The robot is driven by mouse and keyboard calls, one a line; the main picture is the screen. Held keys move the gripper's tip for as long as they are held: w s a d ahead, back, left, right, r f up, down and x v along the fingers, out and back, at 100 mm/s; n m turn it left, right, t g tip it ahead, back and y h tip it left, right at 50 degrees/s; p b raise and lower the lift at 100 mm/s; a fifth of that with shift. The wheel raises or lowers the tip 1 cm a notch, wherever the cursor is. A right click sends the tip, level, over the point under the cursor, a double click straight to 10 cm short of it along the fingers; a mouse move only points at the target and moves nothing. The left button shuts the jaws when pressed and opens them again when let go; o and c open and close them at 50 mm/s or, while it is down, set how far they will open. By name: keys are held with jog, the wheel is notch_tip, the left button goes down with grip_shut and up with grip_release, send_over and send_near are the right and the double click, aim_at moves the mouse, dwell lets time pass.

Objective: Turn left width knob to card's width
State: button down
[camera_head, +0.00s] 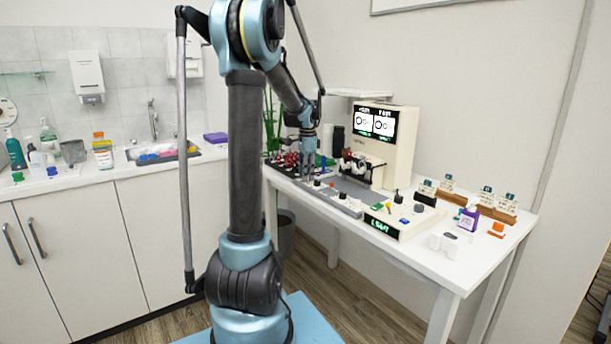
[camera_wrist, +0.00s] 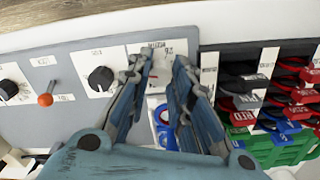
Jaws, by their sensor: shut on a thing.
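My gripper (camera_wrist: 163,58) points down at the end of the grey control panel (camera_wrist: 75,65) beside the racks. Its fingers close around a spot on the panel where a knob appears to be, mostly hidden by the fingertips. A black knob (camera_wrist: 101,78) with a white dial plate stands clear beside it, and another black knob (camera_wrist: 9,90) is at the left edge. In the head view my gripper (camera_head: 308,178) is low over the panel. Which knob is the left width knob, and which card is meant, I cannot read. Small cards (camera_head: 447,183) stand in wooden holders at the right.
An orange lever (camera_wrist: 45,99) sits between the black knobs. Black racks (camera_wrist: 260,80) of red, blue and green lens pieces stand close beside my gripper. A white machine (camera_head: 400,133) with two ring screens stands behind. A console (camera_head: 388,224) with a green display is in front.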

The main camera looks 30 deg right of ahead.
jog(key=shift+w, duration=0.2)
jog(key=c, duration=1.7)
grip_release()
jog(key=shift+s, duration=0.1)
notch_tip(320, 180, up, 12)
